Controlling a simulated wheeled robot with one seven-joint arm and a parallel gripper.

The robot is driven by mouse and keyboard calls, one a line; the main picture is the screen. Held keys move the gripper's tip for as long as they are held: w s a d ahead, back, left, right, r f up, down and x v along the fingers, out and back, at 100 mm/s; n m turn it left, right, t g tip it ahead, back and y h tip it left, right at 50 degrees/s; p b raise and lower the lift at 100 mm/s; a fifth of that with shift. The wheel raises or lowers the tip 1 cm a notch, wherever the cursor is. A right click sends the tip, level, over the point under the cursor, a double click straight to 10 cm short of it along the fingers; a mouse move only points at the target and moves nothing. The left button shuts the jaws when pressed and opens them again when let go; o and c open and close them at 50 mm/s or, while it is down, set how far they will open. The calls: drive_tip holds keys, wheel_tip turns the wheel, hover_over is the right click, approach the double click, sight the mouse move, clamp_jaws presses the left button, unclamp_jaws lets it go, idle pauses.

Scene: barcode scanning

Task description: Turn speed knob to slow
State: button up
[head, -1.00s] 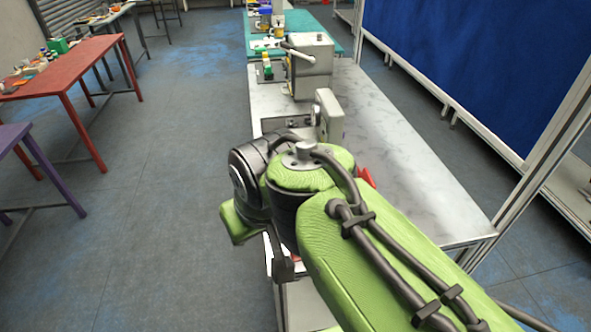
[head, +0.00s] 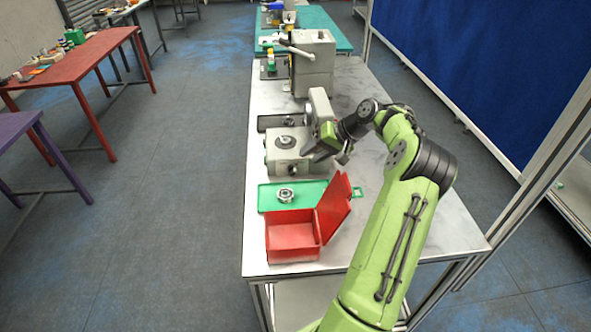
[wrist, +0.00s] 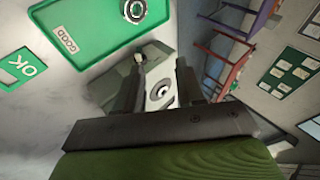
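A grey machine (head: 283,161) with a round disc (head: 286,142) on top stands on the bench. My gripper (head: 323,152) is just over its right side. In the wrist view, the two dark fingers of my gripper (wrist: 158,68) are apart with nothing held between them. The machine's grey body (wrist: 110,82) and round disc (wrist: 161,95) show behind and between the fingers. A small light knob-like part (wrist: 140,57) shows near the left fingertip; I cannot tell if it is the speed knob. No slow mark is readable.
A green tray (head: 325,187) with a metal ring part (head: 286,195) lies in front of the machine. An open red box (head: 291,236) stands nearer, its lid (head: 334,207) raised at right. A larger grey machine (head: 313,68) stands behind.

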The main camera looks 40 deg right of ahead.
drive_tip(key=s+d+f+m+t, duration=0.1)
drive_tip(key=s+d+f+t, duration=0.15)
drive_tip(key=d, duration=0.25)
drive_tip(key=b, duration=0.1)
approach(296, 171)
drive_tip(key=shift+g, duration=0.45)
drive_tip(key=x, duration=0.9)
drive_tip(key=shift+w+r, duration=0.1)
drive_tip(key=shift+w, duration=0.25)
drive_tip(key=c, duration=0.7)
